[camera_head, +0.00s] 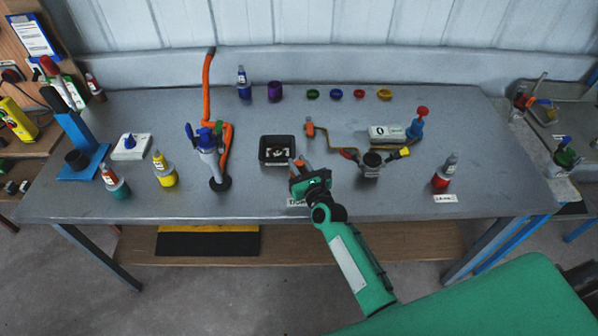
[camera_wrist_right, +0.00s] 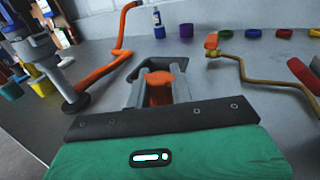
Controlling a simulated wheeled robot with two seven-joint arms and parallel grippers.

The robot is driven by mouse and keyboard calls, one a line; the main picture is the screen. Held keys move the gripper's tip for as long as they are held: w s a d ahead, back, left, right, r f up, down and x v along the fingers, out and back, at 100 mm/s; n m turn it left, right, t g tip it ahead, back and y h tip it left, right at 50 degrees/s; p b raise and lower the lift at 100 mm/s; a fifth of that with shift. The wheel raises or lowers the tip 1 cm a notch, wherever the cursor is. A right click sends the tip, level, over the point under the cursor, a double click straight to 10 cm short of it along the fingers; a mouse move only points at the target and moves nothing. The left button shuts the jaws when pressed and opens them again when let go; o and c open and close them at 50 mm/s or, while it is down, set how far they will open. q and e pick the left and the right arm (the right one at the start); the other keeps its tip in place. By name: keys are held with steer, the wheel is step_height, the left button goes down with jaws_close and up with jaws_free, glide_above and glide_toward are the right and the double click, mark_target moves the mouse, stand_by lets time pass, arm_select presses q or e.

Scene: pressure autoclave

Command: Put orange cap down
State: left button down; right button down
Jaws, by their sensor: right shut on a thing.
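My right gripper (camera_head: 299,165) is over the front middle of the grey metal table (camera_head: 250,205). It is shut on the orange cap (camera_wrist_right: 160,88), which sits between the two grey fingers in the right wrist view. In the head view only a bit of orange shows at the fingertips. The gripper is just right of the black tray (camera_head: 262,160). I cannot tell whether the cap touches the table. My left gripper is not in view.
A blue-and-grey device with an orange hose (camera_head: 208,90) stands left of the tray. A brass pipe (camera_head: 335,133) and a dark valve (camera_head: 370,170) are to the right. Green (camera_head: 313,95), blue (camera_head: 336,94), red (camera_head: 359,93) and yellow (camera_head: 384,95) rings lie at the back.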

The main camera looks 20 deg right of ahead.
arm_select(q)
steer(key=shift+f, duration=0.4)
arm_select(e)
steer(key=shift+f, duration=0.4)
steer(key=shift+f+b, duration=0.5)
steer(key=shift+f, duration=0.05)
steer(key=c, duration=1.2)
jaws_free()
steer(key=shift+r, duration=0.1)
steer(key=shift+c, duration=0.2)
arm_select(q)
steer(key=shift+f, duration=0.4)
arm_select(e)
steer(key=shift+r, duration=0.1)
steer(key=shift+r+p, duration=0.55)
steer(key=shift+p, duration=0.15)
steer(key=s+b, duration=0.1)
steer(key=s, duration=0.2)
steer(key=s+b, duration=0.1)
steer(key=s, duration=0.3)
steer(key=s+d, duration=0.1)
steer(key=s, duration=0.2)
steer(key=shift+s+d+f+b, duration=0.1)
steer(key=shift+s+f+b, duration=0.2)
steer(key=shift+s+b, duration=0.1)
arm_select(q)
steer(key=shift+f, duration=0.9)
arm_select(e)
steer(key=shift+s+r, duration=0.1)
steer(key=shift+s, duration=0.45)
